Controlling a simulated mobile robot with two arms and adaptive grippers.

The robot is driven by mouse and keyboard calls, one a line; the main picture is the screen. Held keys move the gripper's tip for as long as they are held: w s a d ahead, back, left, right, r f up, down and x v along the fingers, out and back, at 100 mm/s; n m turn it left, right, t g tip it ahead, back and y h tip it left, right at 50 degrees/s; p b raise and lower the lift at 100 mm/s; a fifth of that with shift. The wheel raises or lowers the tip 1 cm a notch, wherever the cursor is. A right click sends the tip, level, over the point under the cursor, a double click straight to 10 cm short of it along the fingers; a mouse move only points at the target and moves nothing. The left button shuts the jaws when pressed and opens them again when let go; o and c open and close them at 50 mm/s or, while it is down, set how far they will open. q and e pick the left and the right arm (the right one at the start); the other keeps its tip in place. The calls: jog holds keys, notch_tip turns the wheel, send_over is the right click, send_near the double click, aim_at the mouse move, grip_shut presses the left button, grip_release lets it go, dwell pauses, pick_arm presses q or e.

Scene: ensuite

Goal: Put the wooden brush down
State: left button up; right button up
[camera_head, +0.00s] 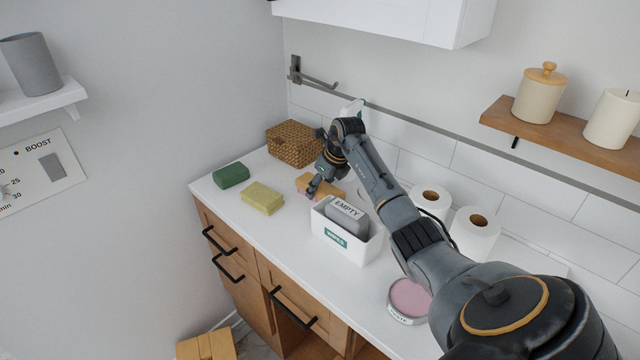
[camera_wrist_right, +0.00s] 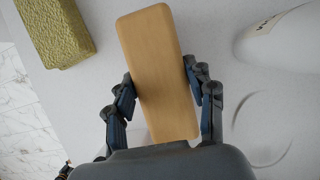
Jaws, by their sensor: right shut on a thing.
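The wooden brush (camera_wrist_right: 158,70) is a plain light-wood block with rounded corners. In the right wrist view it lies between the two fingers of my right gripper (camera_wrist_right: 165,95), which is shut on its sides. In the head view the brush (camera_head: 326,188) shows partly behind my right gripper (camera_head: 313,182), over the white counter (camera_head: 285,235). I cannot tell whether the brush touches the counter. Its underside is hidden. My left gripper is not in view.
A yellow-green sponge (camera_head: 262,198) and a green sponge (camera_head: 231,175) lie to the left. A wicker basket (camera_head: 294,145) stands behind. A white bin (camera_head: 343,241) holding a grey container marked EMPTY (camera_head: 347,216) stands close in front. Paper rolls (camera_head: 473,233) and a pink tin (camera_head: 409,299) are right.

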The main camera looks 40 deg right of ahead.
jog(key=o, duration=1)
jog(key=shift+f, duration=0.1)
jog(key=shift+r, duration=0.35)
jog(key=shift+s+d+r, duration=0.1)
jog(key=shift+s+r, duration=0.05)
jog(key=shift+r, duration=0.1)
jog(key=b+v, duration=0.2)
jog(key=v, duration=0.9)
jog(key=shift+r, duration=0.1)
